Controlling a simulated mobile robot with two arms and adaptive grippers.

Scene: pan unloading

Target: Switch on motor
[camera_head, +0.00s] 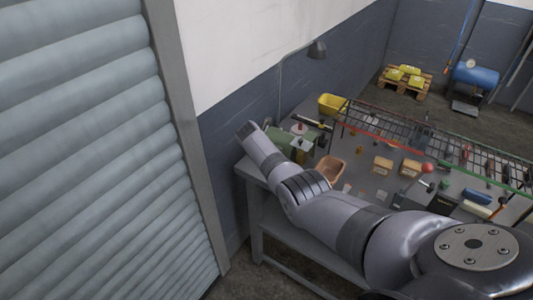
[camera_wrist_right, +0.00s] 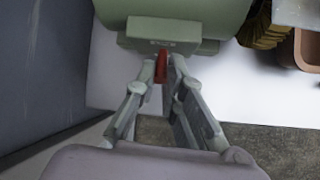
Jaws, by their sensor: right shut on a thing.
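The green motor (camera_wrist_right: 170,14) fills the top of the right wrist view, with a grey-green switch box (camera_wrist_right: 170,34) on its near side. A small red switch (camera_wrist_right: 160,67) sticks out below the box. My right gripper (camera_wrist_right: 167,75) has its fingertips close together at the red switch, shut on it. In the head view the green motor (camera_head: 279,138) stands at the left end of the bench, partly behind my right arm. The right gripper's fingers are hidden there. My left gripper is in neither view.
The grey bench (camera_head: 345,205) also holds an orange-brown bin (camera_head: 330,168), a yellow bin (camera_head: 332,103), small boxes and tools. A wire rack (camera_head: 420,135) runs along its far side. A wall and a roller shutter (camera_head: 90,150) stand at the left.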

